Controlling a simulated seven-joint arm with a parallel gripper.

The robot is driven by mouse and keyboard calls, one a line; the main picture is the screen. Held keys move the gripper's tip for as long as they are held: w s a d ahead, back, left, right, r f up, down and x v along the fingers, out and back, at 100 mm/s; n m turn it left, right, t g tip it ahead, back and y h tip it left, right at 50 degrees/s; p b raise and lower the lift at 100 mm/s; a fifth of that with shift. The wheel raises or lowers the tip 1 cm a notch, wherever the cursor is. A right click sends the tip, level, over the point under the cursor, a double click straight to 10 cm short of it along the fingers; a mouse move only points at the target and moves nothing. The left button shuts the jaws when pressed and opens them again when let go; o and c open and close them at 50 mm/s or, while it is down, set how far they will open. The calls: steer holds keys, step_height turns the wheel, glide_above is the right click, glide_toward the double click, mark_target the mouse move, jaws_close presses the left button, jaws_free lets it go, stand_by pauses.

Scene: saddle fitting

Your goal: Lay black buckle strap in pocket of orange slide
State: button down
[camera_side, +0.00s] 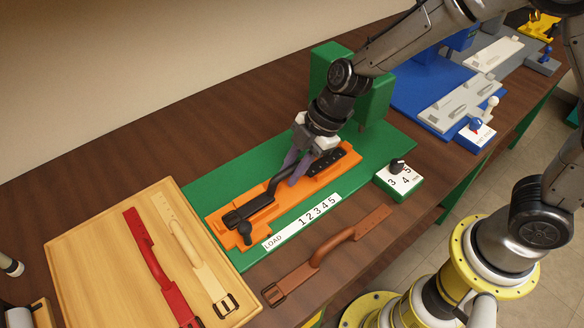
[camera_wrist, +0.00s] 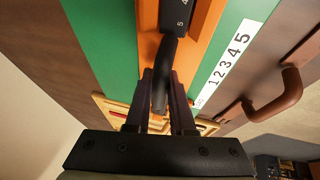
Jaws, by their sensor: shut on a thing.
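The black buckle strap (camera_side: 274,187) lies along the orange slide (camera_side: 221,232) in the side view. Its buckle end (camera_side: 236,217) is at the slide's left part, and its raised middle bends up towards my gripper (camera_side: 292,174). My gripper points down and is shut on this raised part. The wrist view shows the strap (camera_wrist: 167,57) between the two fingers (camera_wrist: 161,88). A black numbered strip (camera_side: 335,163) lies on the slide's right part; I cannot tell if it belongs to the strap. The pocket is largely hidden, so the strap's seating cannot be told.
The slide sits on a green base (camera_side: 205,190) with a tall green block behind my gripper. A white LOAD 1–5 label (camera_side: 302,222) runs along its front. A brown strap (camera_side: 325,252) lies in front. A wooden tray (camera_side: 85,240) holds red and tan straps. A dial box (camera_side: 398,180) stands right.

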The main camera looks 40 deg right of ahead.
steer(key=c, duration=0.8)
jaws_free()
steer(key=shift+f, duration=0.1)
steer(key=shift+o, duration=0.2)
steer(key=shift+d+r, duration=0.1)
steer(key=shift+r, duration=0.35)
steer(key=v, duration=1.1)
steer(key=shift+d+r, duration=0.2)
steer(key=s+d+r+m+t+h, duration=0.1)
steer(key=s+d+r+m+h, duration=0.1)
steer(key=s+d+m, duration=0.5)
steer(key=s+d+r+m+t+h, duration=0.2)
steer(key=s+d+r+m, duration=0.1)
steer(key=s+d+m, duration=0.5)
steer(key=shift+s+d+m, duration=0.3)
steer(key=shift+s+m, duration=1.4)
steer(key=shift+s, duration=0.1)
